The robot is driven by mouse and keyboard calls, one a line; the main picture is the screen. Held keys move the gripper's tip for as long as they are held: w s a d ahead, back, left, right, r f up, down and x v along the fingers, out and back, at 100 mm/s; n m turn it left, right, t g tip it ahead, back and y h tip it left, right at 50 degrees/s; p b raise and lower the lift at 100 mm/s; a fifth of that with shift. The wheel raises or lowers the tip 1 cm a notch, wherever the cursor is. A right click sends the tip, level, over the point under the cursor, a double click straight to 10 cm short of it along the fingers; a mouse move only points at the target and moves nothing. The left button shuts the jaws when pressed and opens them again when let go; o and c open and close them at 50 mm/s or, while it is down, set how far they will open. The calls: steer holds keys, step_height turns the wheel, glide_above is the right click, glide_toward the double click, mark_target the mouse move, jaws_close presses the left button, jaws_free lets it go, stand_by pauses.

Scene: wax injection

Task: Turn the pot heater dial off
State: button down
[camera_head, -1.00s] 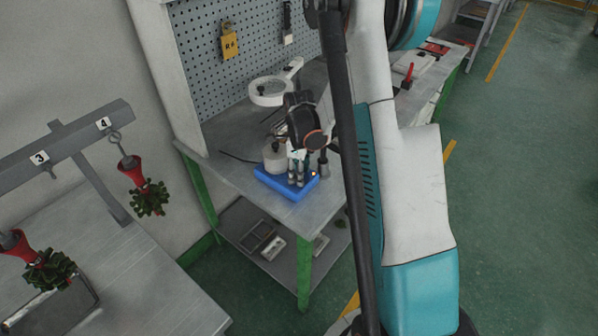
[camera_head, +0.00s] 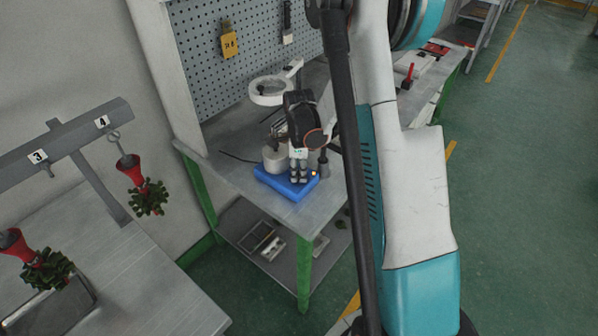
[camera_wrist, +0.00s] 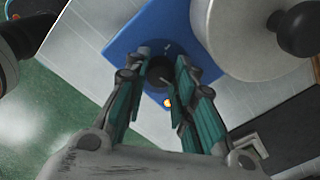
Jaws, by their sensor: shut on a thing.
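The pot heater is a blue box (camera_head: 276,186) on the corner of the metal workbench, with a small orange light (camera_head: 314,173) on it. In the wrist view the blue heater (camera_wrist: 150,30) lies below my gripper, and its light (camera_wrist: 167,103) glows. The dark round dial (camera_wrist: 160,72) sits between my fingertips. My gripper (camera_wrist: 160,75) is shut on the dial, one green-padded finger on each side. In the head view my gripper (camera_head: 299,168) reaches down at the heater, and the dial is hidden there. A pale pot (camera_head: 272,159) stands on the heater.
The pot with a dark lid knob (camera_wrist: 297,27) is close to my right finger in the wrist view. A ring magnifier (camera_head: 270,90) stands behind on the bench (camera_head: 225,142). A rack with red-and-green hanging pieces (camera_head: 150,195) is at the left.

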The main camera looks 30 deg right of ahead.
steer(key=n+b, duration=0.1)
steer(key=n, duration=0.3)
steer(key=shift+n, duration=0.3)
steer(key=n, duration=0.3)
steer(key=shift+n+b, duration=0.35)
steer(key=shift+n, duration=0.05)
steer(key=n, duration=0.4)
steer(key=shift+b, duration=0.3)
steer(key=n, duration=0.8)
steer(key=shift+n+b, duration=0.3)
steer(key=shift+b, duration=0.1)
steer(key=n, duration=0.4)
steer(key=shift+n, duration=0.3)
steer(key=n, duration=0.4)
steer(key=shift+n+b, duration=0.35)
steer(key=shift+n, duration=1.45)
